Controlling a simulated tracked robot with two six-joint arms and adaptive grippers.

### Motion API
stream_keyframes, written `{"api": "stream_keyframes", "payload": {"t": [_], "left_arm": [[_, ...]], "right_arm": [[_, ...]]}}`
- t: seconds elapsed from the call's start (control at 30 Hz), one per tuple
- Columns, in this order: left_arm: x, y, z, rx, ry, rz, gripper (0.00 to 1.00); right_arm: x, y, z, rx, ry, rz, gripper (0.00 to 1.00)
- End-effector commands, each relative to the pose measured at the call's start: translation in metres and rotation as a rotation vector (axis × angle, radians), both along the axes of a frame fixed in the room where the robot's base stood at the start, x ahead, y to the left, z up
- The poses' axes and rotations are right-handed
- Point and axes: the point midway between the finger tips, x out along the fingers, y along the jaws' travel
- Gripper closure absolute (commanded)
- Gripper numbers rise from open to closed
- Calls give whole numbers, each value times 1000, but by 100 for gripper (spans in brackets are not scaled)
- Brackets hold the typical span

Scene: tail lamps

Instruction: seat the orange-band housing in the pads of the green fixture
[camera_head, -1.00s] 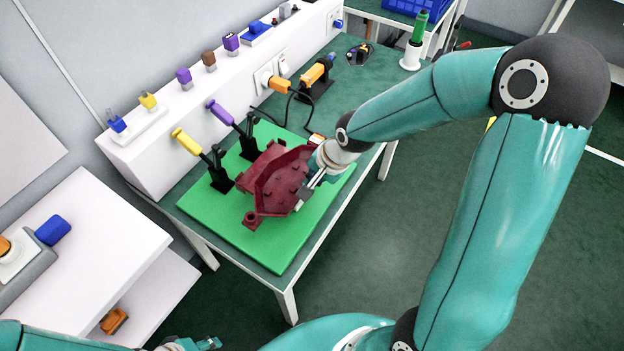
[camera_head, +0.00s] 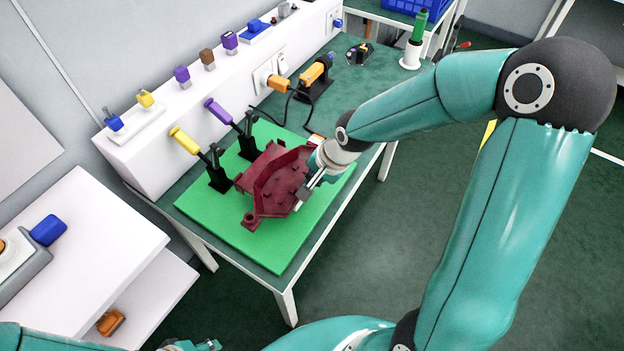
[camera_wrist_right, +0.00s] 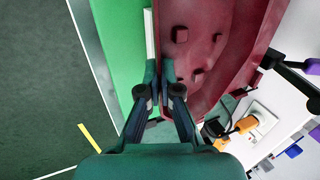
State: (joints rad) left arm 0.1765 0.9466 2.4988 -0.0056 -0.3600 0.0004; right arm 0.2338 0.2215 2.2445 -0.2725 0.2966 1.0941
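A dark red housing (camera_head: 280,183), an open shell with small bosses inside, lies over the green fixture board (camera_head: 282,252); I see no orange band on it. Two black clamps stand behind it, one with a yellow handle (camera_head: 185,142), one with a purple handle (camera_head: 217,110). The housing hides the pads, so I cannot tell whether it rests in them. My right gripper (camera_head: 306,197) is at its right edge; in the right wrist view its fingers (camera_wrist_right: 160,75) close on the rim of the housing (camera_wrist_right: 205,50). My left gripper (camera_head: 210,345) is barely in view at the bottom edge.
Behind the board runs a white ledge (camera_head: 165,140) with several coloured parts. An orange tool (camera_head: 317,70) in a black stand and a cable are at the back. A green cylinder (camera_head: 419,27) stands in a white holder at the table corner. A white shelf (camera_head: 95,255) is at left.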

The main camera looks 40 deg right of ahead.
Motion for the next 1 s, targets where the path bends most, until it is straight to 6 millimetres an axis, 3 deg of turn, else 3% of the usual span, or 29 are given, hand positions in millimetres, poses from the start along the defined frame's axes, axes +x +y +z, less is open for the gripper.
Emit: {"api": "stream_keyframes", "payload": {"t": [0.7, 1.0], "left_arm": [[0, 0, -27, 0, 0, 0, 60], [0, 0, -29, 0, 0, 0, 60]], "right_arm": [[1, 0, -23, 0, -2, 1, 100], [1, 0, -24, 0, -2, 1, 100]]}}
